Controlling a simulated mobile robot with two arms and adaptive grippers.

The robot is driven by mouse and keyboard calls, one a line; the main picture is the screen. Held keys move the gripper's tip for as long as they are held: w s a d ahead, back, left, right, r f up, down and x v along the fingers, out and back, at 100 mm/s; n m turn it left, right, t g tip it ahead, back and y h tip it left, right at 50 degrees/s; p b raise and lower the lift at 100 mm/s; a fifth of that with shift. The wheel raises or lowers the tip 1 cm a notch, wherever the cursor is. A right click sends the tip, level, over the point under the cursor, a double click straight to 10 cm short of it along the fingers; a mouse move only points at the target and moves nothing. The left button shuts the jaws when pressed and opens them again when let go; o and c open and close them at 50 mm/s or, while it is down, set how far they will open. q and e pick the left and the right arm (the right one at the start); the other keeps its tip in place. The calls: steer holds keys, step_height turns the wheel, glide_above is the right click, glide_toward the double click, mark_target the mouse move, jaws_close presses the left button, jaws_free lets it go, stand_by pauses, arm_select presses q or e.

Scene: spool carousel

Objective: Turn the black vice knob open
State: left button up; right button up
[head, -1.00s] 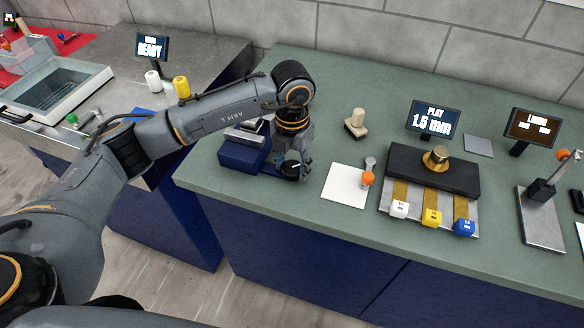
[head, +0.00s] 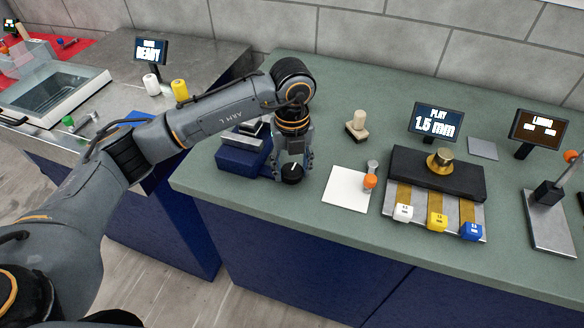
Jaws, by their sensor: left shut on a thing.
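The blue vice (head: 240,158) with silver jaws stands near the left end of the green bench, partly hidden behind my left arm. Its black knob (head: 292,174), with a white mark on top, is at the vice's right front. My left gripper (head: 291,166) points down at the knob from above, with its fingers shut on it. The mark on the knob points up and slightly right in the picture. My right gripper does not show.
A white sheet (head: 346,190) with an orange-tipped item (head: 370,181) lies right of the knob. Further right stand a black block with a brass knob (head: 439,160), coloured cubes and small screens (head: 436,122). A beige stamp-like piece (head: 356,125) stands behind.

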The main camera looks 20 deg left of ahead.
mark_target(292, 171)
arm_select(q)
steer(key=shift+w+r+n, duration=0.1)
steer(key=shift+r+n, duration=0.05)
steer(key=shift+n, duration=0.25)
steer(key=o, duration=1.1)
steer(key=shift+o, duration=0.2)
step_height(292, 171, up, 12)
